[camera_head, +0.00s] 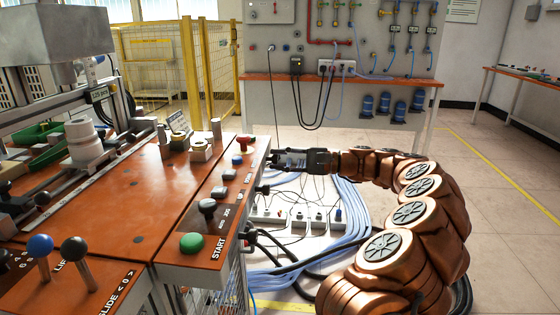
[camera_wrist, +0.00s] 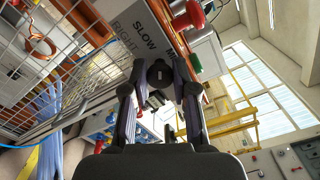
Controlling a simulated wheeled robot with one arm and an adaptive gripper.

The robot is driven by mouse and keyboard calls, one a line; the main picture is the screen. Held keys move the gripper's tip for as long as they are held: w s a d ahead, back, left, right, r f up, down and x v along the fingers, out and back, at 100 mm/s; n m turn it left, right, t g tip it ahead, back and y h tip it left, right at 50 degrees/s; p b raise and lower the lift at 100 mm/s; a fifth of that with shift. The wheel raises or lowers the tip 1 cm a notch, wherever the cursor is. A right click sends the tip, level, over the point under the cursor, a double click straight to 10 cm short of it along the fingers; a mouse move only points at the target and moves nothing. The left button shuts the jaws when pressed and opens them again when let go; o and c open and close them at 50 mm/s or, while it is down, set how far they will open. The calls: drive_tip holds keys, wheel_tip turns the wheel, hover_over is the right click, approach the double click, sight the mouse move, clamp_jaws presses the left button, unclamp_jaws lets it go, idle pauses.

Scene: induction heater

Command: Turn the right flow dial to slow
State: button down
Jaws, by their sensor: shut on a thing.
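The right flow dial (camera_wrist: 158,73) is a dark round knob on the side of the orange bench, by a grey plate (camera_wrist: 130,30) lettered RIGHT and SLOW. My gripper (camera_wrist: 161,82) is shut on the dial, with one finger on each side of it in the wrist view. The fingers partly hide the dial and the rest of the lettering, so its setting cannot be read. In the head view my gripper (camera_head: 276,160) reaches from the right to the bench's right edge; the dial is too small and hidden to make out there.
The orange bench (camera_head: 130,195) carries a red knob (camera_head: 244,144), dark switches (camera_head: 208,208) and a green START button (camera_head: 192,243) along its right edge. Cables (camera_head: 350,205) and power strips (camera_head: 296,217) lie below my arm. A wire cage (camera_wrist: 60,75) shows beside the gripper.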

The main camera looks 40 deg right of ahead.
drive_tip(key=c, duration=0.9)
unclamp_jaws()
drive_tip(key=shift+c, duration=0.2)
drive_tip(key=v, duration=1.2)
